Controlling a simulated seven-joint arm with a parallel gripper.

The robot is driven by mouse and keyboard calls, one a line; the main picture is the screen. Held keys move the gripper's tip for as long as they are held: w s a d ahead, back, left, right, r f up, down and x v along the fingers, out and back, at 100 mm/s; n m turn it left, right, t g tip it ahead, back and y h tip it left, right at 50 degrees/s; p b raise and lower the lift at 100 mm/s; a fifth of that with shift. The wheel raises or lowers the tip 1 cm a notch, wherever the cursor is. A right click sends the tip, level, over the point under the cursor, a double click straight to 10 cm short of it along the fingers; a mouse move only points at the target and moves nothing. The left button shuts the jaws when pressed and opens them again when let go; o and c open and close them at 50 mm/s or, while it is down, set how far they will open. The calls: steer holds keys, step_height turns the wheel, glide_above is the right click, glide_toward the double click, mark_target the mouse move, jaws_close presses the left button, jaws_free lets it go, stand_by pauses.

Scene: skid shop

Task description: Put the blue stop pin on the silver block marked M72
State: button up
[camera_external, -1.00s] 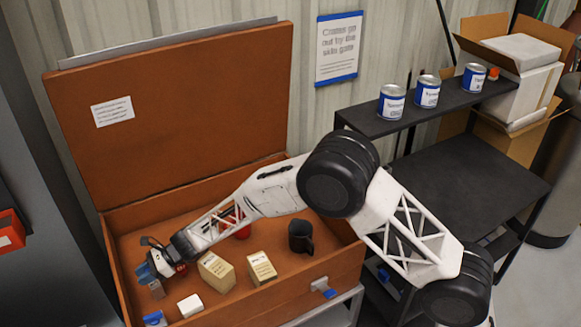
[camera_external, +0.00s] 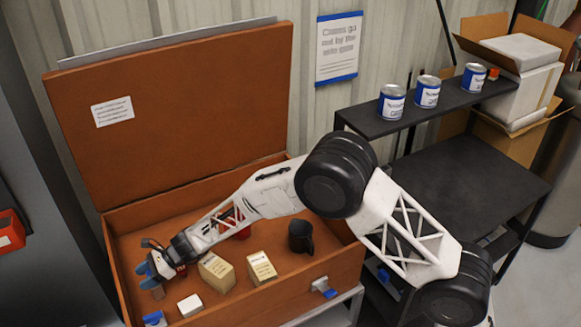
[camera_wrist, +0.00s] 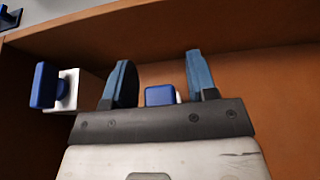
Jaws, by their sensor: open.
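My gripper (camera_external: 155,270) is open, low inside the left end of the orange-brown crate (camera_external: 335,258). In the wrist view its two blue fingers (camera_wrist: 160,77) stand apart. A small blue piece with a pale edge (camera_wrist: 159,95) shows in the gap between them; I cannot tell its distance or whether it is the stop pin. Another blue piece (camera_wrist: 44,85) sits against a silver block (camera_wrist: 69,90) left of the fingers. No M72 mark is readable.
The raised lid (camera_external: 180,110) is behind. Blue-and-silver fittings (camera_external: 324,287) (camera_external: 154,318) are at the front wall.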

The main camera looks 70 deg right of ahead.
steer(key=shift+r, duration=0.2)
steer(key=v, duration=1.2)
steer(key=shift+f, duration=0.15)
stand_by(0.4)
steer(key=s+a+r+n+g+h, duration=0.1)
steer(key=s+a+r+n+g, duration=0.1)
steer(key=s+a+r+n, duration=0.5)
steer(key=s+a+r+n+g, duration=0.2)
steer(key=s+r, duration=0.2)
steer(key=s, duration=0.7)
steer(key=s+a+r+n+g+h, duration=0.1)
steer(key=s+a+r+n+g, duration=0.1)
steer(key=s+a+r+n, duration=0.5)
steer(key=s+d+n+h, duration=0.1)
steer(key=s+n+h, duration=0.2)
steer(key=s, duration=1.4)
steer(key=s+d+n+h, duration=0.2)
steer(key=s+n+h, duration=0.2)
steer(key=s, duration=1.4)
steer(key=n, duration=0.3)
steer(key=shift+s+d+r+n+g+h, duration=0.15)
steer(key=shift+d+n+g+h, duration=0.15)
steer(key=shift+n+g, duration=0.1)
